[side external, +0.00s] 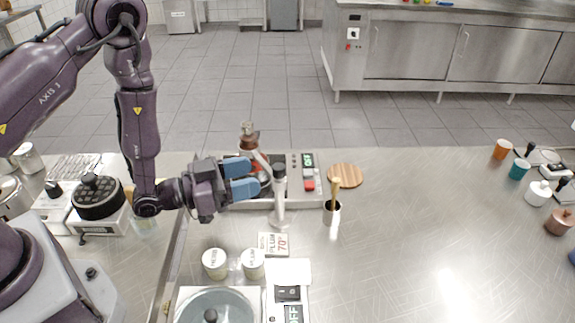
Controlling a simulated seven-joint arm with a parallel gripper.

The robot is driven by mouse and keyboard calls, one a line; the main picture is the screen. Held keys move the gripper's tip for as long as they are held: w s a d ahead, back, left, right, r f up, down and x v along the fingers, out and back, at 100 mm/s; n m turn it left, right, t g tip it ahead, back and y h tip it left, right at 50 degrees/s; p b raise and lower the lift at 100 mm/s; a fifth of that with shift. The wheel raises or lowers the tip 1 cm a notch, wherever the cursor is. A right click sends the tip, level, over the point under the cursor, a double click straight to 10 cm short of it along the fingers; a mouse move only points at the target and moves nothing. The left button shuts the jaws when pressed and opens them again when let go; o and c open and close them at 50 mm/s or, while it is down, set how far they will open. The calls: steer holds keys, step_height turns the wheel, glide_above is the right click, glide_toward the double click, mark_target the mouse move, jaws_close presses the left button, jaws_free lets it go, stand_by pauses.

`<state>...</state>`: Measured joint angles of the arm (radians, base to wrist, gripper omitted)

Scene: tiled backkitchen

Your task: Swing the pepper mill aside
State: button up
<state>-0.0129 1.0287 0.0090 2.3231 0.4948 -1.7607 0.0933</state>
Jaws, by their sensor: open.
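My gripper (256,176) reaches in from the left with its two blue fingers apart, pointing right. A slim grey upright piece (279,185) with a dark top and a wider foot stands just right of the fingertips. Behind the fingers rises a brown-topped piece (249,142) with a small metal knob and a pale, slanting lower part, partly hidden by the fingers. I cannot tell for certain which of these two is the pepper mill. I cannot tell whether the fingers touch either one; neither is clearly gripped.
An appliance with a green display (307,160) lies behind the gripper. A round wooden board (345,175) and a dark cup with a wooden handle (332,212) stand to the right. Labelled jars (215,262) and a glass-lidded pot (216,303) are in front. The counter's right middle is clear.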

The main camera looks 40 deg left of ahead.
steer(key=x, duration=0.8)
steer(key=shift+w, duration=0.3)
steer(key=shift+d, duration=0.15)
jaws_close()
